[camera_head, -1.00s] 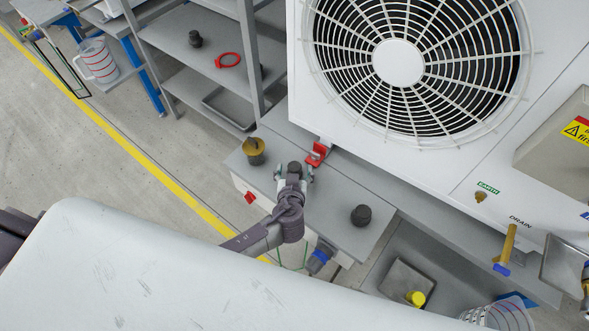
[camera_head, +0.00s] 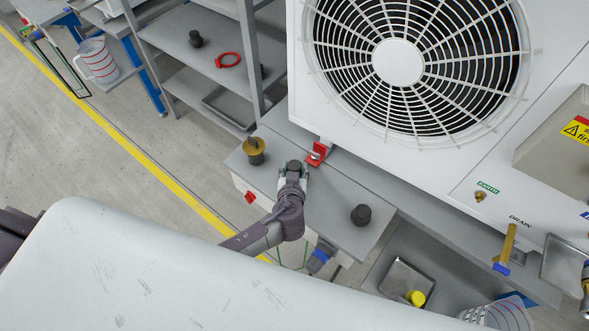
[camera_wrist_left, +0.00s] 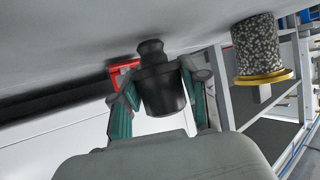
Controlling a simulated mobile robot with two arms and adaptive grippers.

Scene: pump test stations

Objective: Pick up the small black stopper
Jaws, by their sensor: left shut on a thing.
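The small black stopper (camera_wrist_left: 160,88) is between the fingers of my left gripper (camera_wrist_left: 160,105) in the left wrist view. It has a wide body and a narrower knob. My left gripper (camera_head: 293,172) is shut on it over the grey bench top (camera_head: 335,200). In the head view only the dark top of the stopper (camera_head: 294,165) shows between the fingers. I cannot tell whether it still touches the bench. A second black stopper (camera_head: 361,215) stands on the bench to the right.
The big white fan unit (camera_head: 480,165) rises at the back. A shelf on the left holds another black piece (camera_head: 195,39) and a red ring (camera_head: 228,60).

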